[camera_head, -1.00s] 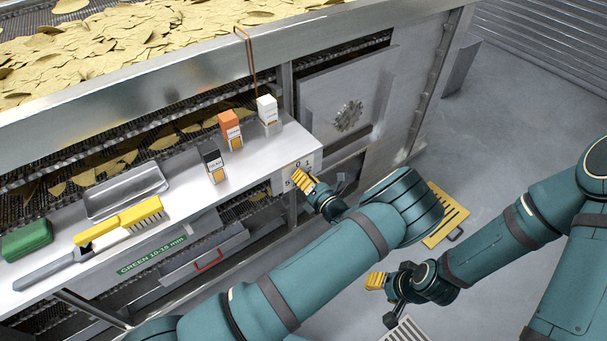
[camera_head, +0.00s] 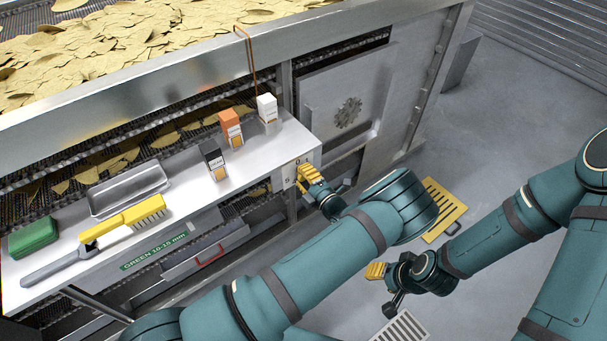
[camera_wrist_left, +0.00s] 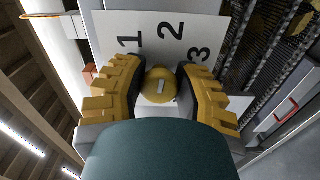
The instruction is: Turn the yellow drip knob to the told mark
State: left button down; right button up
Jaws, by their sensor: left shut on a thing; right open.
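The yellow drip knob (camera_wrist_left: 158,86) sits between my left gripper's fingers in the left wrist view. A short white line shows on its face. Behind it, a white dial plate (camera_wrist_left: 160,33) carries the marks 1, 2 and 3. The knob's white line points roughly up and down in that view; which mark it meets I cannot tell. My left gripper (camera_head: 307,176), with yellow ridged fingers, is shut on the knob at the end of the shelf in the head view. It hides the knob there. My right gripper (camera_head: 376,271) is open and empty, low over the floor.
The steel shelf (camera_head: 185,205) holds black (camera_head: 213,161), orange (camera_head: 231,128) and white (camera_head: 266,108) boxes, a metal tray (camera_head: 128,191), a yellow brush (camera_head: 125,217) and a green block (camera_head: 33,236). Chips (camera_head: 150,40) lie above. A yellow slotted plate (camera_head: 442,207) lies on the floor.

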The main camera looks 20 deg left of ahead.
pick_arm(q)
jog(key=shift+f+m, duration=0.1)
jog(key=shift+m, duration=0.2)
dwell(0.4)
jog(key=c, duration=0.6)
grip_release()
jog(key=v, duration=0.7)
jog(key=shift+s+d, duration=0.2)
jog(key=shift+s, duration=0.05)
